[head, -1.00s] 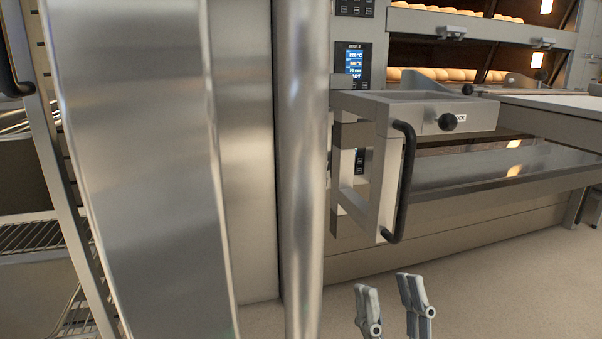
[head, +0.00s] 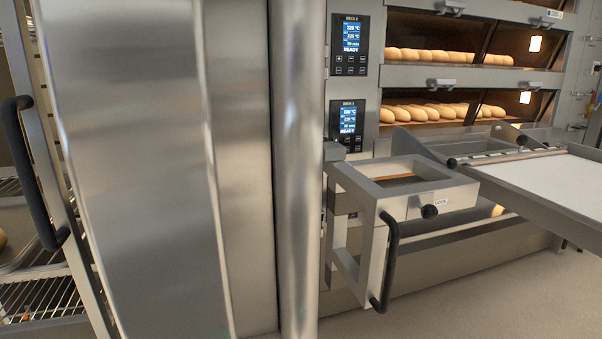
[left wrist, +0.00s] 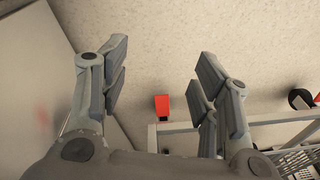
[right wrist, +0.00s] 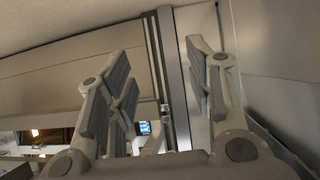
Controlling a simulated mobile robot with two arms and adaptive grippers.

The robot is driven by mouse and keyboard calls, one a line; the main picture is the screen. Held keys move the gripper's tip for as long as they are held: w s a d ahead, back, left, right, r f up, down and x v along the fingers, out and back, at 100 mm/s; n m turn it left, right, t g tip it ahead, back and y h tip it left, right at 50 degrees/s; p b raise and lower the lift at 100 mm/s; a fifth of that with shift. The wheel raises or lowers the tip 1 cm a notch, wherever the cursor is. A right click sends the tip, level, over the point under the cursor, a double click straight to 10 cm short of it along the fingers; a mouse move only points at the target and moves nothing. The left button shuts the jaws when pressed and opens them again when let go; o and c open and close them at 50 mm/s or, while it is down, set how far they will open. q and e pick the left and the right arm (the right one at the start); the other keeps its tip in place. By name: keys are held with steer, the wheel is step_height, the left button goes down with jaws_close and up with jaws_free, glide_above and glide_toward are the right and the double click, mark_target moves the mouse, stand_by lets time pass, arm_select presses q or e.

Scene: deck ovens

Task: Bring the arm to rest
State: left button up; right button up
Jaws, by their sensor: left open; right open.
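My left gripper (left wrist: 163,85) is open and empty in the left wrist view, above a pale speckled floor, with a metal panel at its left. My right gripper (right wrist: 165,90) is open and empty in the right wrist view. Behind it are beige and metal panels and a small lit blue display (right wrist: 145,128). Neither gripper shows in the head view now.
The head view has a large steel panel (head: 130,150) close at left. Right of it are a metal frame with a black handle (head: 390,262), a white loader surface (head: 560,190) and deck ovens with loaves (head: 440,112). A wire rack (head: 45,300) stands far left.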

arm_select(q)
steer(key=s+d+r+m+p, duration=0.1)
steer(key=s+d+r+p, duration=0.3)
steer(key=s+p, duration=0.2)
steer(key=s+d+r+m+p, duration=0.1)
steer(key=s+d+r+p, duration=0.3)
steer(key=s+p, duration=0.2)
steer(key=s, duration=0.2)
steer(key=shift+s+d+m+g+h, duration=0.15)
steer(key=shift+s+m+g+h, duration=0.15)
steer(key=shift+m+h, duration=0.1)
arm_select(e)
steer(key=s+d+f+g+h, duration=0.1)
steer(key=s+d+f+g, duration=0.1)
steer(key=s, duration=0.9)
steer(key=s+d+f+g, duration=0.2)
steer(key=s+g, duration=0.3)
steer(key=s, duration=0.7)
steer(key=s+d+f+g+h, duration=0.1)
steer(key=s+d+f+g, duration=0.2)
steer(key=s, duration=0.8)
steer(key=shift+s+d+m+g+h, duration=0.3)
steer(key=shift+s+d, duration=0.05)
steer(key=shift+d, duration=0.5)
steer(key=shift+f, duration=0.1)
